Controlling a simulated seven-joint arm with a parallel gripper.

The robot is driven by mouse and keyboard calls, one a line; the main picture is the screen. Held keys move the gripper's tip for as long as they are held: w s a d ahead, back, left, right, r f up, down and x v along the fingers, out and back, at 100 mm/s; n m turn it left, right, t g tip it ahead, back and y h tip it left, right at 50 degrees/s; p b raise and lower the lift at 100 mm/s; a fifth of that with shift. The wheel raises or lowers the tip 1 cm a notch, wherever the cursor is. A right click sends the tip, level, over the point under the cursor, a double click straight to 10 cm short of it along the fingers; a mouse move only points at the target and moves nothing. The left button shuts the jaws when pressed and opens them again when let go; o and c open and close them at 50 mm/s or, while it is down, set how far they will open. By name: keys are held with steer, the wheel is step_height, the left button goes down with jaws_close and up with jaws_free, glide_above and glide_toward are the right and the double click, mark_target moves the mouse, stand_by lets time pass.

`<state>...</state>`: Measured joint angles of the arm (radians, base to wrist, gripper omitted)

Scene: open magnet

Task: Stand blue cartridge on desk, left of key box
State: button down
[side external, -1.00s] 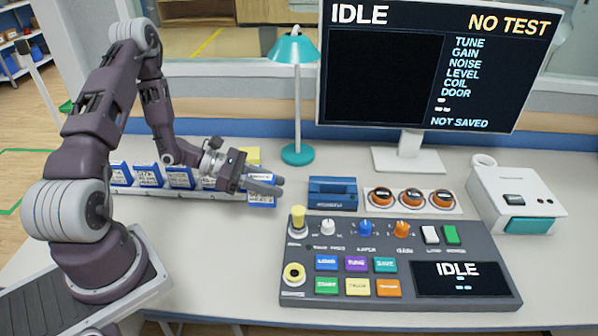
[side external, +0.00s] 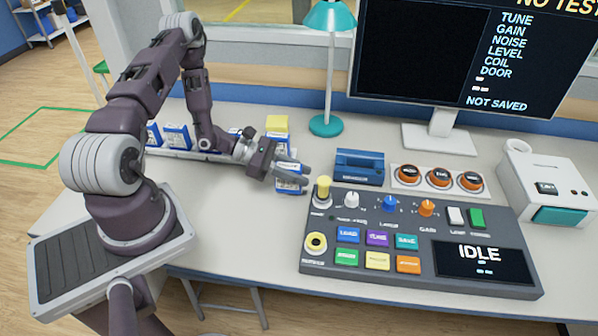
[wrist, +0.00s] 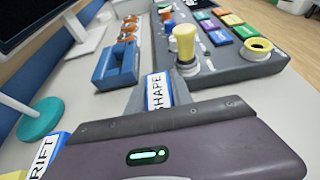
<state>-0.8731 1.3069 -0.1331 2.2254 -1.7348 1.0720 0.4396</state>
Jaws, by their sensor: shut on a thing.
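The blue cartridge (side external: 289,187), blue with a white label, is between the fingers of my gripper (side external: 290,178). My gripper is shut on it around its middle. In the wrist view its label reads SHAPE (wrist: 159,91). It looks roughly upright, just left of the control panel's yellow knob. I cannot tell whether its bottom touches the desk (side external: 235,220). A blue box (side external: 360,168), probably the key box, stands on the desk to the right of the cartridge, with a gap between them. The box also shows in the wrist view (wrist: 116,66).
Several other cartridges (side external: 176,137) stand in a white rack behind my gripper. The control panel (side external: 420,240) is close to the right. Clear desk lies in front of the gripper.

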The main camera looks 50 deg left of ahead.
steer(key=shift+f, duration=0.55)
steer(key=c, duration=1.1)
jaws_free()
steer(key=shift+o, duration=0.2)
